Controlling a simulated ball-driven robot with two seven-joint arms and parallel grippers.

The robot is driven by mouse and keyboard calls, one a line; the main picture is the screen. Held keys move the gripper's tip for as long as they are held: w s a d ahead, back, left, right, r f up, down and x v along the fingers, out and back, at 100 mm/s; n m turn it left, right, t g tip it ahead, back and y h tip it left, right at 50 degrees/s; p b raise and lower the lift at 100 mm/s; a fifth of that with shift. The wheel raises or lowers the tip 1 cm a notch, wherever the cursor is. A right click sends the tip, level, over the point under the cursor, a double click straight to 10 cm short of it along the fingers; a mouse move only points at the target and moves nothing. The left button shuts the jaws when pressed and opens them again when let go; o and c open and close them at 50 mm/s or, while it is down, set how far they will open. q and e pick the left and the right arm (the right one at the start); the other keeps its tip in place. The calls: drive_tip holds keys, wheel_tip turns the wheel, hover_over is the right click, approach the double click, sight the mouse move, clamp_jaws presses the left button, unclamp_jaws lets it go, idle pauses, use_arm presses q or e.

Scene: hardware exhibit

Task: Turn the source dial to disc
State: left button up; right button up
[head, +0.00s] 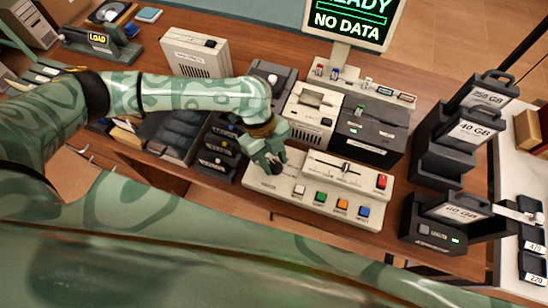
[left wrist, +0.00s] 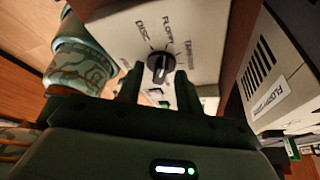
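The source dial (left wrist: 159,66) is a dark round knob with a raised grip bar on a pale panel in the left wrist view. The DISC label is at its upper left, FLOPPY above it and a third label to its right. The bar stands roughly upright in that view; its exact setting is hard to tell. My left gripper (left wrist: 159,75) is open, with one dark finger on each side of the dial; contact is not clear. In the head view, my left gripper (head: 274,163) is over the left end of the cream control panel (head: 262,187) and largely hides the dial.
The panel also has a slider (head: 346,167), a red switch (head: 382,181) and several coloured buttons (head: 320,197). A cream drive (head: 310,113) and a black printer-like unit (head: 370,133) stand behind. A monitor (head: 352,20) reads NO DATA. Dark cartridge holders (head: 440,160) stand at right.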

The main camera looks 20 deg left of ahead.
use_arm(q)
clamp_jaws()
drive_tip(key=shift+r+n+p, duration=0.2)
drive_tip(key=shift+n+p, duration=0.1)
drive_tip(key=shift+p, duration=0.4)
drive_tip(key=n+t+p, duration=0.1)
drive_tip(key=n+p, duration=0.1)
drive_tip(key=p, duration=0.2)
drive_tip(key=n+t+p, duration=0.1)
drive_tip(key=n+p, duration=0.2)
drive_tip(key=p, duration=0.1)
drive_tip(key=shift+s+r+n+h, duration=0.15)
drive_tip(key=shift+n+h, duration=0.15)
drive_tip(key=shift+h, duration=0.1)
drive_tip(key=shift+f+n+t+p, duration=0.25)
drive_tip(key=shift+n+t+p, duration=0.35)
drive_tip(key=shift+n+p, duration=0.5)
